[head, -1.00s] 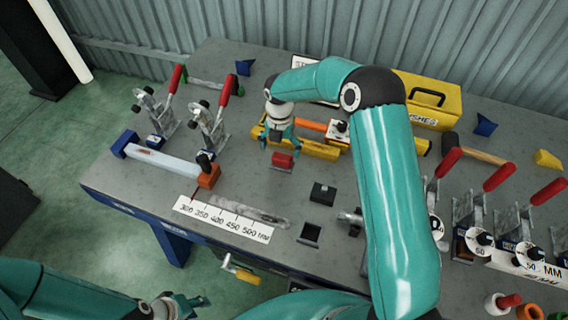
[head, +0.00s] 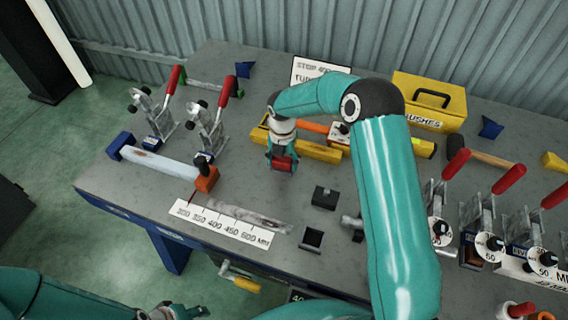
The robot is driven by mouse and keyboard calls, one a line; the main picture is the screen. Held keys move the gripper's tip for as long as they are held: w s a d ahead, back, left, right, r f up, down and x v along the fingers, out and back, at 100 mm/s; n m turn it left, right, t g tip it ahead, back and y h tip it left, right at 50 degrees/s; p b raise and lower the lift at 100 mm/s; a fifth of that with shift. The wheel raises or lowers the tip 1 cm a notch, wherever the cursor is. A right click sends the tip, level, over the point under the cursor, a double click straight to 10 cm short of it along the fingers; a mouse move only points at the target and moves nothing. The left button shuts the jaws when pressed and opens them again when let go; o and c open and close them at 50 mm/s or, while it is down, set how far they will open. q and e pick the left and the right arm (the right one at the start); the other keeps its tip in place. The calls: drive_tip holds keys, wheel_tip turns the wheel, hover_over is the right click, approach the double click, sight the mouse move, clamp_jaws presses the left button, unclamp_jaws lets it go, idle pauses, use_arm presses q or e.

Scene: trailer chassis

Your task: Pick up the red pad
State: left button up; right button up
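The red pad (head: 281,163) is a small red block near the middle of the grey bench, in front of the yellow tray. My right gripper (head: 282,158) is down over it, with one teal finger on each side. I cannot tell whether the fingers touch the pad or whether it still rests on the bench. My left gripper (head: 178,313) is at the bottom edge, in front of the bench, partly cut off; its finger state is unclear.
A yellow tray (head: 318,148) lies just behind the pad, with a yellow toolbox (head: 428,100) farther back. Toggle clamps with red handles stand left and right. Small black blocks (head: 324,197) and a white scale (head: 222,222) lie in front.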

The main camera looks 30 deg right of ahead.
drive_tip(key=c, duration=0.4)
drive_tip(key=shift+c, duration=0.2)
drive_tip(key=shift+r+p, duration=0.6)
drive_tip(key=shift+r, duration=0.3)
wheel_tip(320, 180, up, 8)
drive_tip(key=p, duration=0.5)
drive_tip(key=shift+f, duration=0.1)
wheel_tip(320, 180, up, 10)
drive_tip(key=shift+r, duration=0.25)
